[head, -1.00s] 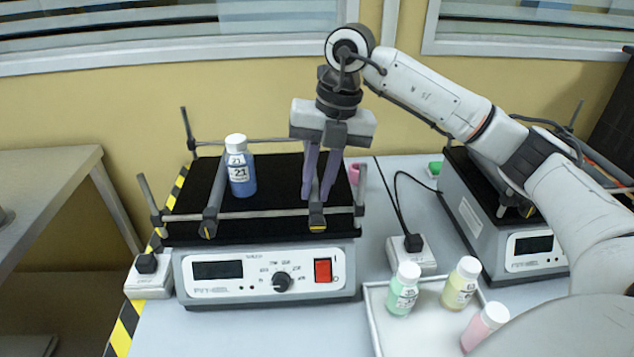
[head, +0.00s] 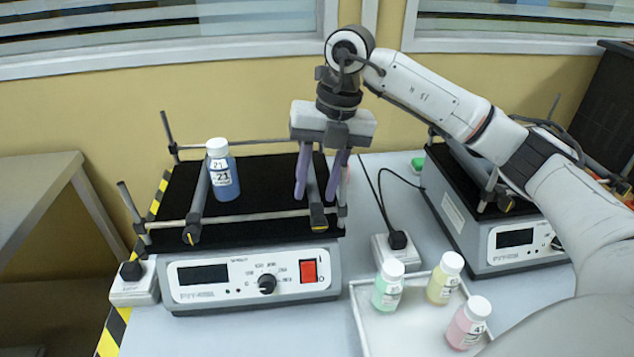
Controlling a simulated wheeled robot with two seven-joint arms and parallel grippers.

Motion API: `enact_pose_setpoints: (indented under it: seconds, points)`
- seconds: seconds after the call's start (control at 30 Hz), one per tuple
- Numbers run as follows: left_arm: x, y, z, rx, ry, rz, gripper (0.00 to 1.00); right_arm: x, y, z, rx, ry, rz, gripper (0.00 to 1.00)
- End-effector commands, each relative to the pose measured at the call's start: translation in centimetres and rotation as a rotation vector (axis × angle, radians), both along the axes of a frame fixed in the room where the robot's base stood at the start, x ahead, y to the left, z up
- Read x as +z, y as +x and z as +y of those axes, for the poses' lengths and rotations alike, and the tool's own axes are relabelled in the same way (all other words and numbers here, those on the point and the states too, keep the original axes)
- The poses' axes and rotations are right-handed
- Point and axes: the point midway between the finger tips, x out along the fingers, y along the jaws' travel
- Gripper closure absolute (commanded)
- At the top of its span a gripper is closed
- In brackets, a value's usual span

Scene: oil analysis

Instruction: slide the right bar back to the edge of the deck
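The right bar (head: 315,190) lies front to back over the black deck (head: 263,207) of the left shaker (head: 250,277), close to the deck's right edge. Its dark front clamp with a yellow mark sits on the front rail. My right gripper (head: 315,197) points down over this bar, one purple finger on each side. The fingers are spread, and the left one stands apart from the bar; contact on the right is unclear. My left gripper is out of view.
A blue-filled bottle (head: 223,172) marked 21 stands on the deck beside the left bar (head: 197,205). A white tray (head: 415,318) with three bottles is at front right. A second shaker (head: 490,225) stands at right, under my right arm. A plug block (head: 396,250) sits between.

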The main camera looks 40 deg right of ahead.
Motion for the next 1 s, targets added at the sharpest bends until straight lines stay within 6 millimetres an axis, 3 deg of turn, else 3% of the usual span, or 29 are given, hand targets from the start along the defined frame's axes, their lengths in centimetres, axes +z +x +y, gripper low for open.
enact_pose_setpoints:
  seconds: [0.17,0.4,0.6,1.0]
  points:
    - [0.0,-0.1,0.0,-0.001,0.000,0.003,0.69,1.7,-0.1,-0.3,-0.002,0.001,-0.003,0.64]
    - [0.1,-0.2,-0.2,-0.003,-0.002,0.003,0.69,6.5,-0.5,-1.1,-0.002,0.002,-0.005,0.64]
    - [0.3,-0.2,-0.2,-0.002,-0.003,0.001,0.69,9.3,-0.8,-1.6,0.000,0.001,-0.003,0.64]
    - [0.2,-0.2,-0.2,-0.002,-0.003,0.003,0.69,10.1,-0.9,-1.8,0.000,0.001,0.000,0.64]
